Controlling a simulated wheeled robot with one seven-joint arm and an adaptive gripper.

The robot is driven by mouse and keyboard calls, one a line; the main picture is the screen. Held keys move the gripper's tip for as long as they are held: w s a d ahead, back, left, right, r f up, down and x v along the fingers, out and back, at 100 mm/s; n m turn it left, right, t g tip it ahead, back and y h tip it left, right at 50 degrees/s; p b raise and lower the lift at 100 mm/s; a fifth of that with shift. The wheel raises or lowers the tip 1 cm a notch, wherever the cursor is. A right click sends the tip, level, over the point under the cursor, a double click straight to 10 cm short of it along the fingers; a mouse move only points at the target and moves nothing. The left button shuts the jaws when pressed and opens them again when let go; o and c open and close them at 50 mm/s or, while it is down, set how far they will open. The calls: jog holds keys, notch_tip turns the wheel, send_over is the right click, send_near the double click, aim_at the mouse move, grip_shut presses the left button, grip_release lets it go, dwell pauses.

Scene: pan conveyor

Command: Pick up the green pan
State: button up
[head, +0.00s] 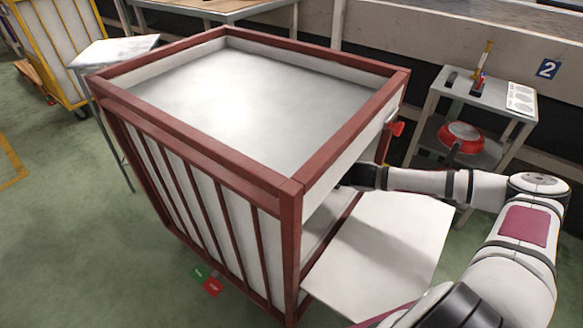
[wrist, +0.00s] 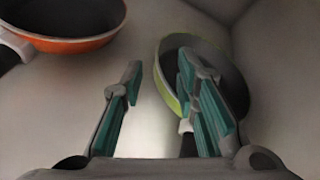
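The green pan (wrist: 222,62) lies on the pale floor of the bin, right of centre in the wrist view. Its rim is light green and its inside dark. My gripper (wrist: 160,88) is open, with two teal-padded fingers spread apart. The right finger overlaps the pan in the picture and hides part of it. The pan's dark handle (wrist: 187,135) runs toward me beside the right finger, on its inner side, and is partly hidden. I cannot tell if the finger touches it. In the head view my arm reaches into the bin's side opening, and the gripper and green pan are hidden.
An orange pan (wrist: 70,42) lies at upper left in the wrist view. The red-framed bin (head: 190,148) has walls around the opening and a lowered white flap (head: 390,245). A side table (head: 480,95) at right holds a red pan (head: 460,135) on its lower shelf.

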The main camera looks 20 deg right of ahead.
jog(key=shift+b+x, duration=1.15)
jog(key=shift+x, duration=2.15)
grip_shut()
jog(key=shift+r, duration=0.1)
